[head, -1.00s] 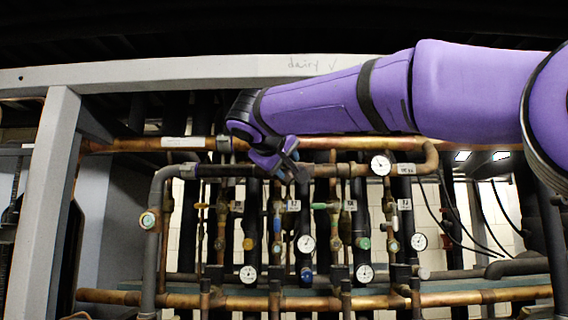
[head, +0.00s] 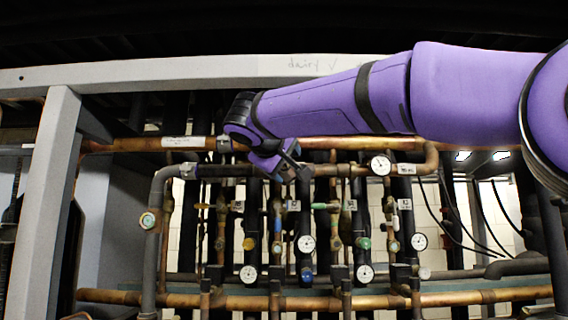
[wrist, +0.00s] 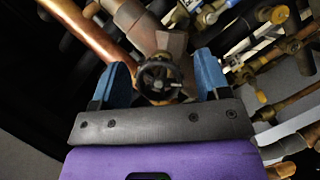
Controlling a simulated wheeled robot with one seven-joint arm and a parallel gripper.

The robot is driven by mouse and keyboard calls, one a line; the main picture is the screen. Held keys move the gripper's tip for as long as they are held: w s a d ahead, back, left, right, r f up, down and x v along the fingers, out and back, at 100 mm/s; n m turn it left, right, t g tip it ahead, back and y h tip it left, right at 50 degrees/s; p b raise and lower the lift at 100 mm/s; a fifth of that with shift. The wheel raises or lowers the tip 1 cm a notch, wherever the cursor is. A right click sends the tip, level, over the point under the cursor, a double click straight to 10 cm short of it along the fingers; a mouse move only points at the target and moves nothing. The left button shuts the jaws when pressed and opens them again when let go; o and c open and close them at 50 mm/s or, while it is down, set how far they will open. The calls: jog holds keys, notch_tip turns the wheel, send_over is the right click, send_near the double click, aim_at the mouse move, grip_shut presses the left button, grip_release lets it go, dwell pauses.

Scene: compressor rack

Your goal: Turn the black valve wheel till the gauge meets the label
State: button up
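The black valve wheel (wrist: 158,78) is a small round handwheel with spokes. In the wrist view it sits between the two blue fingers of my gripper (wrist: 161,60), with a gap on each side. The gripper is open. In the head view my gripper (head: 290,165) is at the upper copper pipe, and I cannot make out the wheel there. A white round gauge (head: 380,165) is on the pipe to the right, with a small white label (head: 406,169) beside it. The needle's reading is too small to tell.
Several other gauges, including one at the lower middle (head: 306,243), and coloured valve handles crowd the pipes below my gripper. A grey frame post (head: 45,200) stands at left and a grey beam (head: 170,72) crosses above. Copper pipe (wrist: 82,32) runs close to the left finger.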

jog(key=v, duration=1.1)
jog(key=shift+w+d, duration=0.15)
dwell(0.3)
jog(key=s+d+f+m+g+y, duration=0.1)
jog(key=s+d+f+g, duration=0.2)
jog(key=d+f, duration=0.65)
jog(key=s+d+f+m+g, duration=0.1)
jog(key=s+d+f+g, duration=0.15)
jog(key=d+f, duration=0.75)
jog(key=s+d+f+m+g+y, duration=0.2)
jog(key=s+d+f, duration=0.4)
jog(key=s+f, duration=0.3)
jog(key=s+d+f+m+g+y, duration=0.1)
jog(key=s+d+f+m+y, duration=0.1)
jog(key=s+d+f, duration=0.5)
notch_tip(320, 180, down, 4)
jog(key=shift+s+d+r+m+g+y, duration=0.2)
jog(key=shift+s+m+g+y, duration=0.15)
jog(key=shift+s+m, duration=0.5)
jog(key=shift+s, duration=0.15)
dwell(0.4)
